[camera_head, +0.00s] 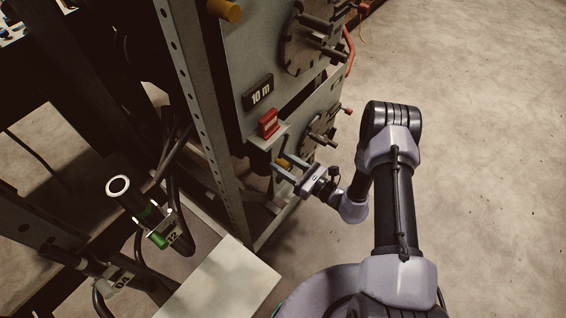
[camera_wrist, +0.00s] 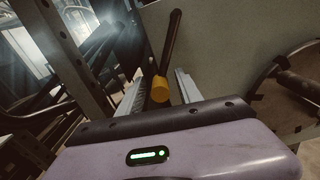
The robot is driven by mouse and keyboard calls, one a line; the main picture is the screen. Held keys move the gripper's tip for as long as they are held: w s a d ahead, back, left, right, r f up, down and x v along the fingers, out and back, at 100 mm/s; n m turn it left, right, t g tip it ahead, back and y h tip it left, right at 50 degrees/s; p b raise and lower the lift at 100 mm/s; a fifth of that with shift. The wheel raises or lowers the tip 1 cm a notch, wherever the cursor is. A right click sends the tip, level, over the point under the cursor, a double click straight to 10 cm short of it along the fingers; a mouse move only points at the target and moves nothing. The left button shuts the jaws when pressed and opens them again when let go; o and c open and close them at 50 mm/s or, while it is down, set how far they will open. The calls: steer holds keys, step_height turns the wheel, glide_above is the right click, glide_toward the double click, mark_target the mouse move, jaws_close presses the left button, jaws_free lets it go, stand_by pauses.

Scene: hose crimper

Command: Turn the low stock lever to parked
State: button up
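The low stock lever shows in the wrist view as a dark rod with a yellow knob (camera_wrist: 160,89) at its near end. The rod runs up and slightly right in that picture. In the head view its yellow knob (camera_head: 282,163) shows at my gripper, low on the grey machine. My gripper (camera_head: 284,168) is open, with its fingers (camera_wrist: 158,92) on either side of the knob. A gap shows on both sides, so it does not look gripped. The lever's pivot and any position marks are hidden or too small to read.
A grey machine panel (camera_head: 245,50) carries a "10 m" label (camera_head: 259,92), a red part (camera_head: 268,124) and slotted reels (camera_head: 304,45). An upper orange knob (camera_head: 224,10) sticks out. A perforated post (camera_head: 199,100) stands left of my gripper. The floor at right is clear.

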steer(key=p+v, duration=0.4)
steer(key=v, duration=1.3)
steer(key=shift+s+d, duration=0.15)
steer(key=s+a+r+n+g+h, duration=0.1)
steer(key=a+r+n+g, duration=0.2)
steer(key=r+n+g, duration=0.5)
steer(key=s+a+r+n+g, duration=0.1)
steer(key=a+r+n+g, duration=0.3)
steer(key=r, duration=0.8)
steer(key=s+d+r+n+t+h, duration=0.1)
steer(key=s+r+n+t+h, duration=0.2)
steer(key=s+r+n+h, duration=0.2)
steer(key=s+d+r+n+t+h, duration=0.1)
steer(key=s+r+n+t+h, duration=0.2)
steer(key=r, duration=0.9)
steer(key=s+n+h, duration=0.2)
steer(key=s+h, duration=0.1)
steer(key=shift+s+d+r+t, duration=0.25)
steer(key=shift+s+d+t, duration=0.15)
